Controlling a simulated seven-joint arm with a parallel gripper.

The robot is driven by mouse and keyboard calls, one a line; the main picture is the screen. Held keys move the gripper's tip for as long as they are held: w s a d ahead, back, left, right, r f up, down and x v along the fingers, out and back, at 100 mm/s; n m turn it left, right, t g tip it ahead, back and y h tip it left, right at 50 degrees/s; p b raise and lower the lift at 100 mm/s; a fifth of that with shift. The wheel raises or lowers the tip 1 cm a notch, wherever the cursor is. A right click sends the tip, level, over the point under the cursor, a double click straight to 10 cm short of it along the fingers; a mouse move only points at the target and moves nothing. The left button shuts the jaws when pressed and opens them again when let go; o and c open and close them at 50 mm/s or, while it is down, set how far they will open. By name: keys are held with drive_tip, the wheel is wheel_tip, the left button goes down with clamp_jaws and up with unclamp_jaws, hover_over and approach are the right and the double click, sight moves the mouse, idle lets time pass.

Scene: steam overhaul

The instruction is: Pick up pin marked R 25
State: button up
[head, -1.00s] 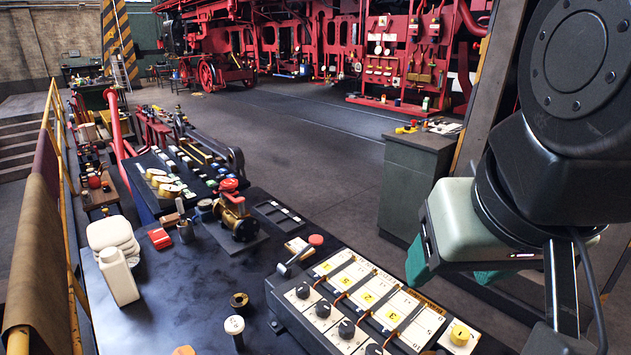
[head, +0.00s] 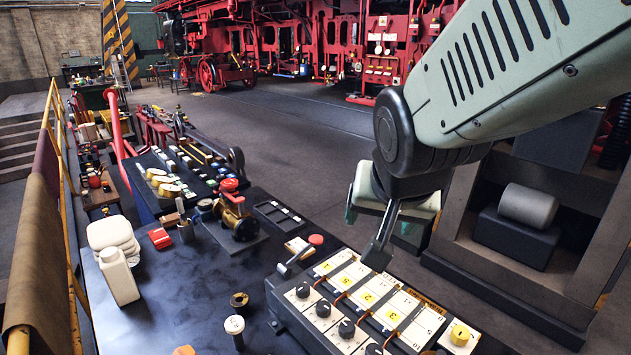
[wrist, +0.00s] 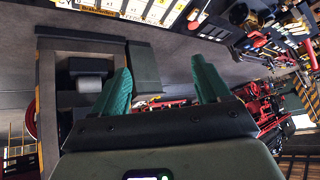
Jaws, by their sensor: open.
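A pin with a round white head (head: 234,325) and a dark shank stands upright on the dark bench (head: 185,285) near the front. Its head bears small dark marks that I cannot read for certain. Left of it, the orange top (head: 184,350) of another piece is cut off by the lower edge. My gripper (wrist: 163,85) shows two teal fingers spread apart with nothing between them in the wrist view. In the head view it hangs behind the numbered panel, well right of and above the white-headed pin. The pin is not identifiable in the wrist view.
A sloped panel (head: 318,340) with black knobs and numbered white strips lies right of the pin. A brass ring (head: 239,300) sits just behind it. A white bottle (head: 119,277) and a brass valve (head: 238,215) stand farther back. Bench space left of the pin is clear.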

drive_tip(key=w+a+f+m+y, duration=0.1)
drive_tip(key=w+a+f+y, duration=0.1)
drive_tip(key=w+a+f, duration=0.35)
drive_tip(key=m+t+y, duration=0.3)
drive_tip(key=m+y, duration=0.7)
drive_tip(key=m, duration=0.4)
hover_over(232, 319)
drive_tip(key=s+d, duration=0.1)
drive_tip(key=s, duration=0.1)
drive_tip(key=f, duration=2.2)
drive_tip(key=shift+w+d+f, duration=0.15)
drive_tip(key=shift+d+f, duration=0.05)
drive_tip(key=shift+f, duration=0.05)
drive_tip(key=s+d+f+m+t, duration=0.1)
drive_tip(key=s+f+m, duration=0.1)
drive_tip(key=m, duration=0.2)
drive_tip(key=s+d+f+m+t+h, duration=0.1)
drive_tip(key=s+d+f+m+t, duration=0.1)
drive_tip(key=m, duration=0.2)
drive_tip(key=s+d+f+m+t, duration=0.1)
drive_tip(key=s+f+m, duration=0.1)
drive_tip(key=m, duration=0.2)
drive_tip(key=shift+d+f+t+h, duration=0.15)
drive_tip(key=shift+f+t+h, duration=0.15)
drive_tip(key=shift+h, duration=0.1)
drive_tip(key=x, duration=1)
drive_tip(key=shift+w+f, duration=0.15)
